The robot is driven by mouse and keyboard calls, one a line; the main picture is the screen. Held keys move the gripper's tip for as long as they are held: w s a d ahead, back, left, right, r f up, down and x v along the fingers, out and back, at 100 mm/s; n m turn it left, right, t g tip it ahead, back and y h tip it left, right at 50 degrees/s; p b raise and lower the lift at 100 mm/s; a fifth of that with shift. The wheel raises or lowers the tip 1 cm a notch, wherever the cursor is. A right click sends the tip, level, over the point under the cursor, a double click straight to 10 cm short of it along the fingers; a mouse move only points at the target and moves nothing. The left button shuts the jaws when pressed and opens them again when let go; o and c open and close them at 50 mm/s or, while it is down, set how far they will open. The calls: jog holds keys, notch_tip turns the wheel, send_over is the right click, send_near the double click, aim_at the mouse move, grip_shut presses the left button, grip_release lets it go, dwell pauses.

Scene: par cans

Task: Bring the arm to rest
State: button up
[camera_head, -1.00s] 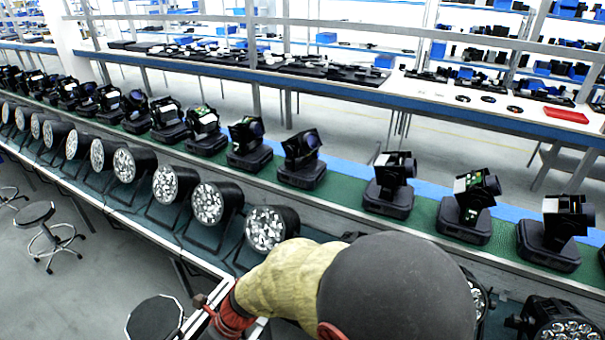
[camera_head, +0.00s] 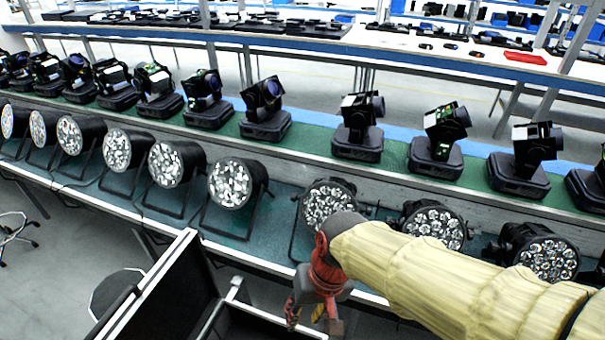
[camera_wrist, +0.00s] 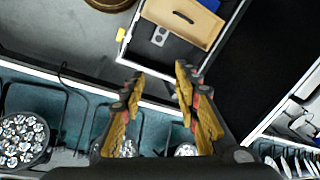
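My gripper (camera_head: 318,312) hangs at the end of my yellow-sleeved arm in the head view. It points down in front of the bench edge, beside an open black case (camera_head: 180,285). In the wrist view its two yellow-padded fingers (camera_wrist: 160,76) stand apart with nothing between them, so it is open and empty. Par cans with clustered lenses stand in a row on the teal bench; one par can (camera_head: 328,203) stands just behind my wrist, and another (camera_head: 432,224) is partly covered by my arm. A par can also shows at the left of the wrist view (camera_wrist: 22,138).
Several moving-head lights (camera_head: 360,125) stand on the green strip behind the par cans. The wrist view shows a wooden drawer-like box (camera_wrist: 185,20) in a white-edged compartment. A dark round stool (camera_head: 115,290) stands left of the case.

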jog(key=d+f+m+t+h+b, duration=0.1)
jog(key=d+f+b, duration=0.3)
jog(key=d+b, duration=0.4)
jog(key=s+d+f+t+h+b, duration=0.1)
jog(key=d+f+t+b, duration=0.3)
jog(key=d+b, duration=0.5)
jog(key=shift+d+f+m+b, duration=0.2)
jog(key=shift+d+m+b, duration=0.15)
jog(key=shift+d, duration=0.5)
jog(key=shift+a, duration=0.2)
